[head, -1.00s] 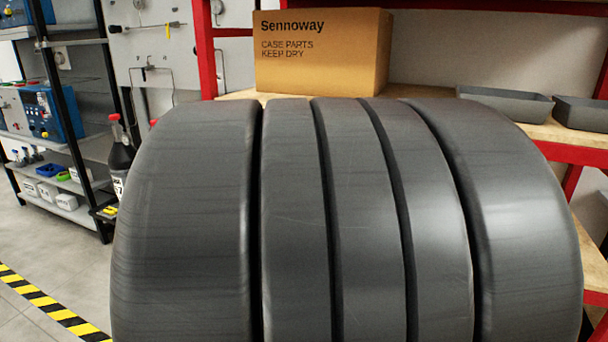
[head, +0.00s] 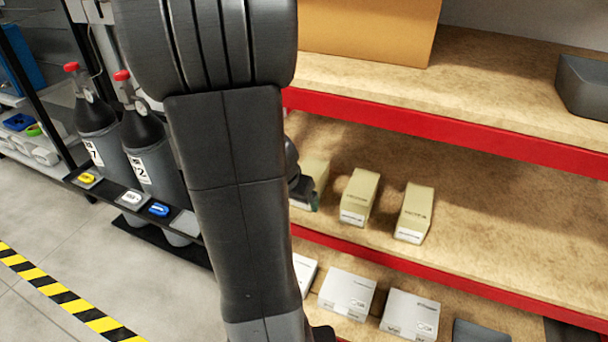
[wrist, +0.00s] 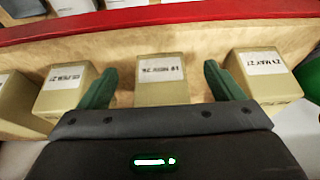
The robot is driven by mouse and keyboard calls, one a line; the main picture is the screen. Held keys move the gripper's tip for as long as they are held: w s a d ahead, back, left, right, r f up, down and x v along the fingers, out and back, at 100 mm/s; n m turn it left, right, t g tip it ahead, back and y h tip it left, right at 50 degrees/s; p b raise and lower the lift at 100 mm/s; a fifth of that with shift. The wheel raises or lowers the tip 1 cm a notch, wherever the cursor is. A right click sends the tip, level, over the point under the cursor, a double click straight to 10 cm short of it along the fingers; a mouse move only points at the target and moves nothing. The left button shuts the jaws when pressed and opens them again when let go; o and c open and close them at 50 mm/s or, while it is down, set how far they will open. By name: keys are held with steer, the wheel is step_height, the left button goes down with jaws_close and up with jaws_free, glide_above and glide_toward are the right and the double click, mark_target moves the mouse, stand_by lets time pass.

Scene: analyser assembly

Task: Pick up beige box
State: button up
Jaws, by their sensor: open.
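Several beige boxes stand on the middle shelf. In the head view, one beige box (head: 318,172) is partly hidden behind my arm, with a second beige box (head: 359,194) and a third (head: 414,210) to its right. My gripper (head: 304,194) is at the partly hidden box, mostly covered by my arm. In the wrist view, the green fingers of my open gripper (wrist: 160,70) stand on either side of a middle beige box (wrist: 162,92) with a white label. Gaps show between the fingers and this box. Another beige box stands on each outer side.
The red shelf edge (head: 430,135) and upper shelf board (head: 480,95) run above the boxes, with a cardboard box (head: 370,28) on top. White boxes (head: 347,292) lie on the shelf below. Dark bottles (head: 150,140) stand at left. The middle shelf is clear at right.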

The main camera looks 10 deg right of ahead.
mark_target(310, 172)
steer(key=w+d, duration=0.1)
steer(key=w+d+p, duration=0.1)
steer(key=w, duration=0.1)
steer(key=w+d, duration=0.1)
steer(key=w, duration=0.1)
steer(key=shift+d+p, duration=0.25)
steer(key=shift+p, duration=0.1)
steer(key=w, duration=0.1)
steer(key=w+d, duration=0.1)
steer(key=w+d+p, duration=0.1)
steer(key=shift+w+d+f, duration=0.2)
steer(key=shift+w+f, duration=0.2)
steer(key=shift+f, duration=0.2)
steer(key=shift+f+b, duration=0.25)
steer(key=shift+b, duration=0.2)
steer(key=c, duration=1.2)
steer(key=shift+c, duration=0.4)
steer(key=shift+r+p, duration=0.2)
steer(key=shift+p, duration=0.1)
